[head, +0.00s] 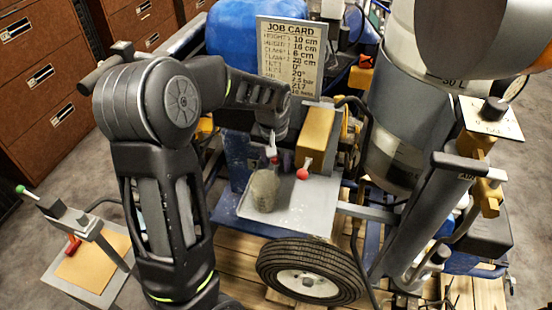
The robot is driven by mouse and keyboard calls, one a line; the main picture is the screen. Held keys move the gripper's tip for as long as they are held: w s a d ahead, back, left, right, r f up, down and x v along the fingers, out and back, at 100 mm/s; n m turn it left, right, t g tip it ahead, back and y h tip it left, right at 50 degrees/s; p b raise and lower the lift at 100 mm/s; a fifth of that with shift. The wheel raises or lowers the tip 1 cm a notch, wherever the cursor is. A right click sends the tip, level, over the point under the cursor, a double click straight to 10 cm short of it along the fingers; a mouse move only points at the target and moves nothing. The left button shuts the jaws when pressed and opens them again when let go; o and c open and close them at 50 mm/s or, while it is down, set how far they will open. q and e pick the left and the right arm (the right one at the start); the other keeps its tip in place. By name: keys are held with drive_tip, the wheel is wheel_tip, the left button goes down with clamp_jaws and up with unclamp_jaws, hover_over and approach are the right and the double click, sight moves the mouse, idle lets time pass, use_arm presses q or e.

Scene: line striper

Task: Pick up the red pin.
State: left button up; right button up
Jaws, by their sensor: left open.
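My left gripper (271,140) reaches in over a small light shelf (312,205), pointing down, with its jaws open. A small red piece, likely the red pin (274,159), shows right at the fingertips, above a grey-green cup (264,188) on the shelf. The fingers partly hide it, and I cannot tell whether they touch it. A red ball knob (302,174) on a short light stem sits just to the right, in front of a yellow box (316,138). My right gripper is not in view.
A job card (291,58) stands behind the gripper, with a blue tank (245,28) behind it. A black tyre (311,271) is below the shelf. Metal cylinders and a grey tubular part (425,210) crowd the right. Brown drawers (42,75) stand at the left.

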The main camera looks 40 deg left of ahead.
use_arm(q)
drive_tip(key=shift+c, duration=0.2)
idle(0.3)
clamp_jaws()
idle(0.4)
